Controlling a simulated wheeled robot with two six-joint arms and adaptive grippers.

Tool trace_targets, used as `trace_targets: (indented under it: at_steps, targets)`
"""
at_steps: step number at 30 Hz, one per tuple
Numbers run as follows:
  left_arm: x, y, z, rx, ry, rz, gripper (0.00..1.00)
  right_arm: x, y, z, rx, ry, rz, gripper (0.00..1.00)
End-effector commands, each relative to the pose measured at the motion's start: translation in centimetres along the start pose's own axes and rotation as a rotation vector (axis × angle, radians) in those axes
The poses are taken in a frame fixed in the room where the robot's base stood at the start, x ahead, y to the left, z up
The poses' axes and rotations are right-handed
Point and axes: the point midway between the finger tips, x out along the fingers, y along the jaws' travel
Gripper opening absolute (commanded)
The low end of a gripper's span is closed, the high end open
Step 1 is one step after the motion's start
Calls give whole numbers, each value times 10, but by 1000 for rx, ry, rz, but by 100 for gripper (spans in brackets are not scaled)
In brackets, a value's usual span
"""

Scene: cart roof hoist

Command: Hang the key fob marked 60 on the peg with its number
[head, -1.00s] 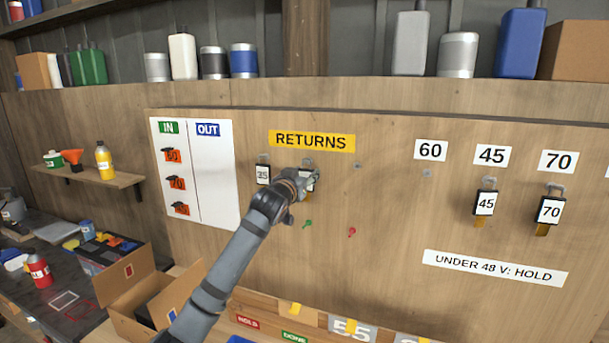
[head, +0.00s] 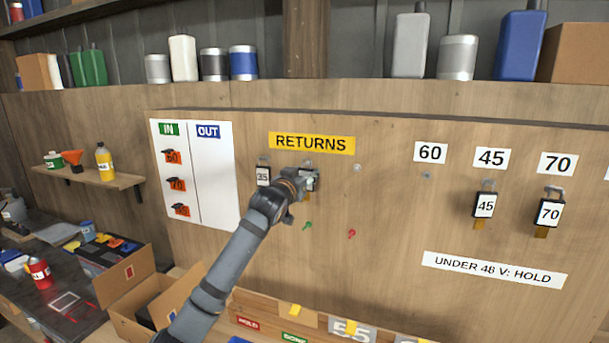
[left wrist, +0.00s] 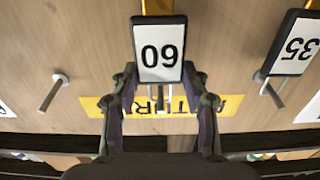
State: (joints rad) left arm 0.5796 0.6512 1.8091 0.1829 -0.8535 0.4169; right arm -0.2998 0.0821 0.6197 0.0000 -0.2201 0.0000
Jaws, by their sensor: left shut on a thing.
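The fob marked 60 is black with a white face and shows upside down in the left wrist view (left wrist: 158,50). My left gripper (left wrist: 160,88) is shut on it, with a finger at each side. In the head view my left gripper (head: 306,180) is at the board below the yellow RETURNS sign (head: 312,143) and mostly hides the fob. I cannot tell whether the fob is still on a returns peg. The peg under the 60 label (head: 430,152) is bare (head: 427,175). My right gripper is not in view.
A fob marked 35 (head: 264,175) hangs just left of my gripper. A bare peg (head: 357,167) is to its right. Fobs marked 45 (head: 485,205) and 70 (head: 549,211) hang under their own labels.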

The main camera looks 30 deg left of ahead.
Motion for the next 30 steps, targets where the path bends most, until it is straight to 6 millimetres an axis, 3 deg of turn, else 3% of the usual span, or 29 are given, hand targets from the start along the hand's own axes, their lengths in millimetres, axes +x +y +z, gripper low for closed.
trace_targets:
  at_steps: [21, 30]
  targets:
    - [-40, 0, -9, 3, 2, 0, 8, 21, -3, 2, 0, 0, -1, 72]
    - [-46, 0, -12, 1, 0, 0, 8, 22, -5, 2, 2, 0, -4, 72]
